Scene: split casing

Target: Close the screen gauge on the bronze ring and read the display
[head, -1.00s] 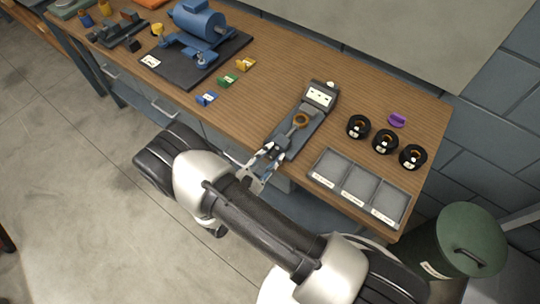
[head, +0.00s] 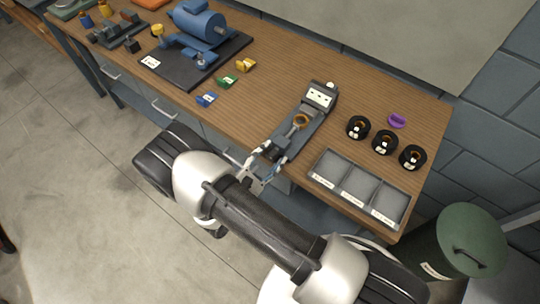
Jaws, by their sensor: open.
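The screen gauge (head: 317,108) lies on the wooden bench, a long grey device with a pale display (head: 319,96) at its far end. The writing on the display is too small to read. The bronze ring (head: 300,121) sits on the gauge, in front of the display. My gripper (head: 265,158) is open at the near end of the gauge, by its dark sliding part (head: 274,149). Whether the fingers touch that part I cannot tell.
A grey tray with three compartments (head: 338,153) stands at the bench's front right. Three black round holders (head: 384,141) and a purple piece (head: 397,121) lie behind it. Coloured blocks (head: 227,81) and a blue motor (head: 200,24) are to the left. A green bin (head: 465,240) stands at right.

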